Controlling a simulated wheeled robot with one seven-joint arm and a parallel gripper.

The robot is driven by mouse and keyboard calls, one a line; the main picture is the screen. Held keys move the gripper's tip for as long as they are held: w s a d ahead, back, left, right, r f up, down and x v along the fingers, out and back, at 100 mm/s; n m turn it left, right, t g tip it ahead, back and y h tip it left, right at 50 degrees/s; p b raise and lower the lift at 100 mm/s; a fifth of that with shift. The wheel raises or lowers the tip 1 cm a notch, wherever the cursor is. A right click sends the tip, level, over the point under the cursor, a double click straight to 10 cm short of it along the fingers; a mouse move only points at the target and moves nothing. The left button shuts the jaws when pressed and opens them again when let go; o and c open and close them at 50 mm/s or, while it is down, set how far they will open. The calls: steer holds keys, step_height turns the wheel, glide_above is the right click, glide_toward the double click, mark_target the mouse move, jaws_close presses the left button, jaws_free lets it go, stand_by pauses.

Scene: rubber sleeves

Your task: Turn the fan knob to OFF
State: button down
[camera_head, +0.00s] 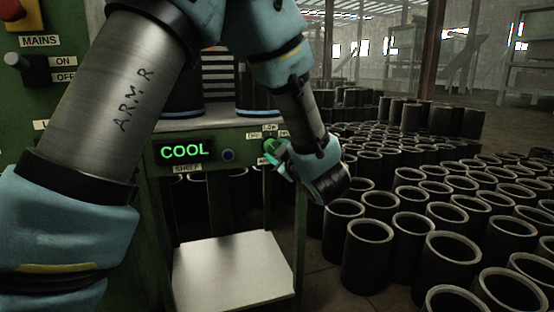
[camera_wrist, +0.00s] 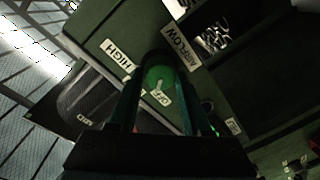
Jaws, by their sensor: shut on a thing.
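The fan knob (camera_wrist: 157,74) is a round green knob in the wrist view, on a dark green panel. A white pointer mark on it appears to face the OFF label (camera_wrist: 160,97). The HIGH label (camera_wrist: 117,59) lies to the upper left of the knob. My gripper (camera_wrist: 158,88) has one finger on each side of the knob and is shut on it. In the head view, my gripper (camera_head: 277,152) is at the right corner of the machine panel, where its fingers and my arm hide most of the knob.
A lit display (camera_head: 185,151) reads COOL, with a blue button (camera_head: 228,155) beside it. A pale shelf (camera_head: 232,270) is below. Many black rubber sleeves (camera_head: 368,250) crowd the floor at right. The mains switch (camera_head: 36,70) is at upper left.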

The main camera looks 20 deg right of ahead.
steer(key=shift+f+n+b, duration=0.1)
steer(key=shift+n+b, duration=0.4)
steer(key=shift+n, duration=0.1)
steer(key=shift+c, duration=1.8)
jaws_free()
steer(key=shift+s, duration=0.1)
steer(key=s+p, duration=0.1)
steer(key=s, duration=0.9)
steer(key=shift+s+a+r, duration=0.3)
steer(key=shift+a+r, duration=0.1)
